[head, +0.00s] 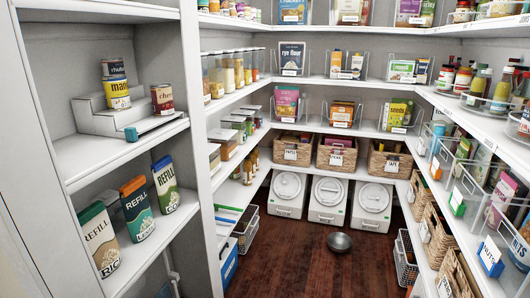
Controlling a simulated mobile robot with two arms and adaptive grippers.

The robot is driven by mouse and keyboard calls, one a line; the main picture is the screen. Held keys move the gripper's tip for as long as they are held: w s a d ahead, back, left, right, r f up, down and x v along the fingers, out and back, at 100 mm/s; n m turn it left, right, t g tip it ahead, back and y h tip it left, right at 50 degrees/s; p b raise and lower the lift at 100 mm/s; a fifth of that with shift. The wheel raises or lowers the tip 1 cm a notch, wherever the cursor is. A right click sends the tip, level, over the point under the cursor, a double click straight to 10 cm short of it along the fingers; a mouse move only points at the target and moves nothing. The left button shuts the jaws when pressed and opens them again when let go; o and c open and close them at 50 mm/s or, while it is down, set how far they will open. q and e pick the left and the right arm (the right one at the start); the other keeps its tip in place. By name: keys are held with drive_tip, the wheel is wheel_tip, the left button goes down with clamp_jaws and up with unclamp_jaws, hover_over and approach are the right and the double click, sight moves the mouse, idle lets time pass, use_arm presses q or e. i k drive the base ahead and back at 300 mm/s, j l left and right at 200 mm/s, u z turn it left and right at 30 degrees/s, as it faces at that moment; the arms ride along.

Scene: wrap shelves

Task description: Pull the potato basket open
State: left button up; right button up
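I cannot pick out the potato basket for certain, as no label reading potato is legible. A dark wire basket (246,231) stands low at the left, under the left shelves. Another wire basket (405,261) stands low at the right, under the right shelves, and is partly hidden by them. The contents of both are too small to tell. Neither of my grippers is in the head view.
White shelves (280,130) line the pantry. Wicker baskets (337,154) sit on the back shelf, above white lidded bins (328,200). A metal bowl (339,242) lies on the wooden floor (300,270), which is otherwise open in the middle. A shelf unit (120,150) stands at the near left.

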sight(253, 230)
drive_tip(key=i+l+z, duration=0.1)
drive_tip(key=i+z, duration=0.15)
drive_tip(key=i, duration=0.7)
drive_tip(key=i+j+z, duration=0.25)
drive_tip(key=i, duration=0.75)
drive_tip(key=l, duration=0.1)
